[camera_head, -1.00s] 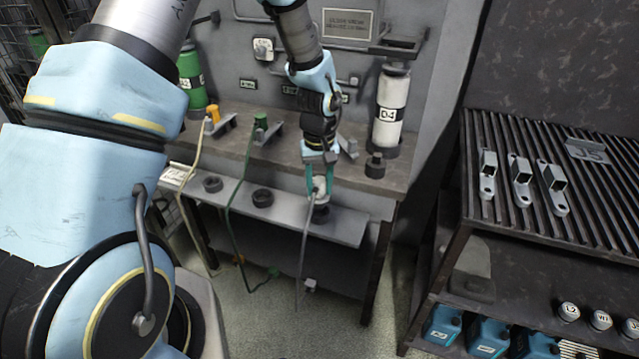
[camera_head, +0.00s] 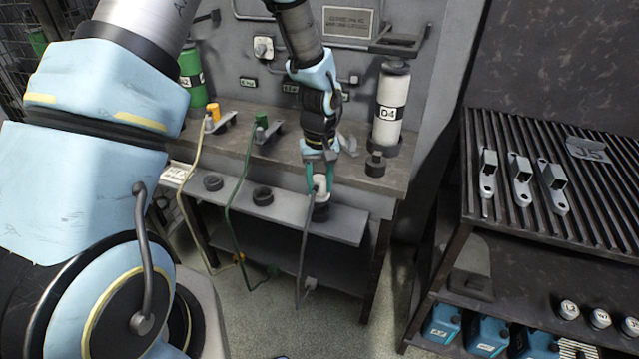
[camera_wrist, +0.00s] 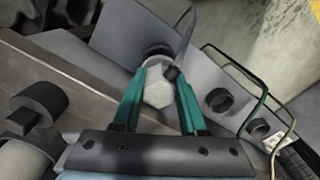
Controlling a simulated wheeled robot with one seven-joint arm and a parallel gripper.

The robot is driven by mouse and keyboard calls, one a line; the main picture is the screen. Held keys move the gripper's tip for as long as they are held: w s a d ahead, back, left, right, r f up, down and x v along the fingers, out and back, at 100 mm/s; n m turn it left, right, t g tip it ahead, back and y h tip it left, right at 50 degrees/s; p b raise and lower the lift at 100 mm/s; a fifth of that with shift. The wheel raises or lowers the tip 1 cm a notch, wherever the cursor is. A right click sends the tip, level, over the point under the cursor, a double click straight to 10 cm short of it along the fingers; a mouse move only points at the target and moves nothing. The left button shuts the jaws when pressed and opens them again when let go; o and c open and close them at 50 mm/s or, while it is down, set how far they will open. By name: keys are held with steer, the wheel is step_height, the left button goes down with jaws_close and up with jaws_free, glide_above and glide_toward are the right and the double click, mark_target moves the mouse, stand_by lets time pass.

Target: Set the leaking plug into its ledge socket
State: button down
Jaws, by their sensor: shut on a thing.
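My gripper (camera_head: 320,176) has teal fingers and is shut on a pale grey-white plug (camera_head: 320,186) with a grey hose hanging from it. In the wrist view the plug (camera_wrist: 158,90) sits between the fingers (camera_wrist: 157,95), with the hose leading off its far side. A dark ring socket (camera_head: 321,212) on the grey ledge (camera_head: 345,228) is just under the plug. The same socket (camera_wrist: 158,50) shows partly behind the plug in the wrist view. Whether plug and socket touch, I cannot tell. Two other ring sockets on the ledge, middle (camera_head: 262,196) and left (camera_head: 213,183), are empty.
A green plug (camera_head: 261,120) and a yellow plug (camera_head: 213,112) with hoses stand in holders on the bench. A white cylinder marked 04 (camera_head: 392,105) stands at right, a dark knob (camera_head: 375,164) before it. A slatted rack (camera_head: 600,225) with several brackets is further right.

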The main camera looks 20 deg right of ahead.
mark_target(320, 195)
steer(key=shift+f, duration=0.1)
steer(key=shift+f+b, duration=1.3)
steer(key=shift+f, duration=0.55)
steer(key=shift+c, duration=1.8)
jaws_free()
step_height(320, 195, up, 11)
steer(key=shift+f+b, duration=0.1)
steer(key=shift+b, duration=0.7)
steer(key=s+a+r, duration=0.1)
steer(key=a+r, duration=0.1)
steer(key=a, duration=1.3)
steer(key=s+a+r+n+t, duration=0.1)
steer(key=s+a+r, duration=0.1)
steer(key=a, duration=1.3)
steer(key=shift+s+r+t, duration=0.25)
steer(key=shift+r+t, duration=0.05)
steer(key=shift+r, duration=0.25)
